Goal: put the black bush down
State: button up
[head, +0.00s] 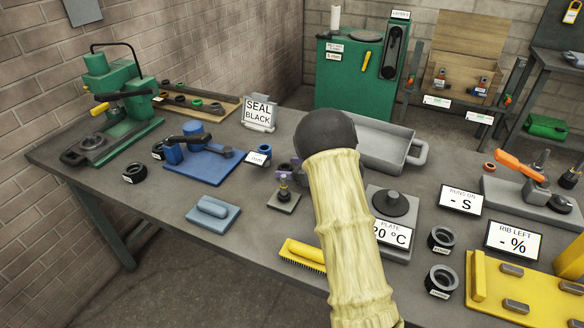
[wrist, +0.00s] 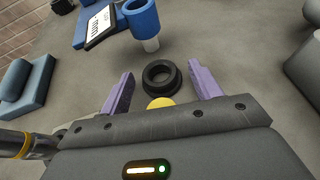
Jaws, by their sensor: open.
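The black bush (wrist: 161,75) is a dark ring with a round hole. In the wrist view it lies between the two purple fingers of my gripper (wrist: 160,80), with gaps on both sides. The fingers are spread and do not touch it there. In the head view my forearm's pale sleeve and dark wrist cover most of my gripper (head: 288,172); the bush cannot be made out clearly there. A yellow rounded piece (wrist: 160,103) shows just below the bush in the wrist view.
A small stand with a brass part (head: 284,198) is close to my gripper. A blue fixture (head: 205,160) and a mm card (head: 257,156) lie to the left, and a grey tray (head: 375,128) behind. A SEAL BLACK sign (head: 258,112) stands at the back. Bare bench shows left of the stand.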

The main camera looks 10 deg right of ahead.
jog(key=b+v, duration=0.1)
jog(key=v, duration=1.1)
jog(key=shift+a, duration=0.1)
